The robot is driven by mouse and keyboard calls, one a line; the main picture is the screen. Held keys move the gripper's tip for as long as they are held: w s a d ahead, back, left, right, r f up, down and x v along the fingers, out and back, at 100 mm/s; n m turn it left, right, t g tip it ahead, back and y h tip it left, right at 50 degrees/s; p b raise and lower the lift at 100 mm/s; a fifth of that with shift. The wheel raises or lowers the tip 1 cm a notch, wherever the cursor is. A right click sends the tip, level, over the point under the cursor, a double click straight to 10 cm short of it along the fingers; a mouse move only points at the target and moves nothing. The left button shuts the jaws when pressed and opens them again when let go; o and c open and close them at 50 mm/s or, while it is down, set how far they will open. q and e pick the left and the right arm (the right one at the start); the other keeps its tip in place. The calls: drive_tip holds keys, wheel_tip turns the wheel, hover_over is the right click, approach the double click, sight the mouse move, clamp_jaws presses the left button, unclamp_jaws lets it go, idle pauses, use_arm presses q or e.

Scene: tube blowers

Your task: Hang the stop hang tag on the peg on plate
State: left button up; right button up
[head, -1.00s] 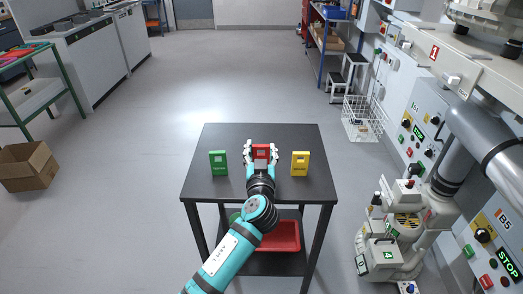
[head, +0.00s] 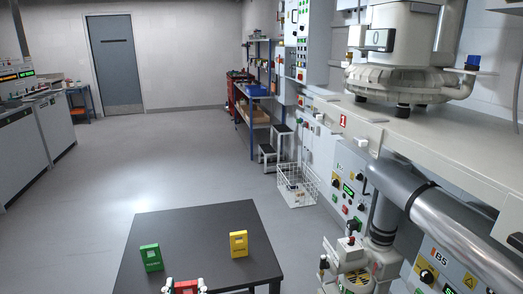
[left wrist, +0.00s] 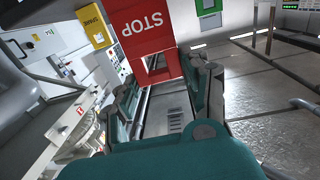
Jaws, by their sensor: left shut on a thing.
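The red stop tag (left wrist: 143,30) reads STOP, upside down in the left wrist view, and has a square opening near its lower end. My left gripper (left wrist: 166,82) is shut on it. In the head view only the tips of my left gripper (head: 187,285) show at the bottom edge, with the red tag between them, by the table's near part. A yellow tag (head: 238,243) and a green tag (head: 150,257) stand upright on the table. I cannot make out the peg or its plate. My right gripper is not in view.
The dark table (head: 200,228) is clear behind the tags. To the right are wall panels with buttons, a thick grey pipe (head: 455,232) and a long white ledge (head: 440,135) carrying a machine. A white wire basket (head: 297,187) stands on the floor.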

use_arm(q)
drive_tip(key=s+a+r+m+h+p, duration=0.1)
drive_tip(key=s+a+m+h+p, duration=0.1)
drive_tip(key=s, duration=0.9)
drive_tip(key=shift+s+m+t+h+p, duration=0.35)
drive_tip(key=shift+h+p, duration=0.2)
drive_tip(key=shift+h, duration=0.45)
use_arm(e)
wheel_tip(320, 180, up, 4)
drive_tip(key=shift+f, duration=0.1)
use_arm(q)
drive_tip(key=shift+r, duration=0.1)
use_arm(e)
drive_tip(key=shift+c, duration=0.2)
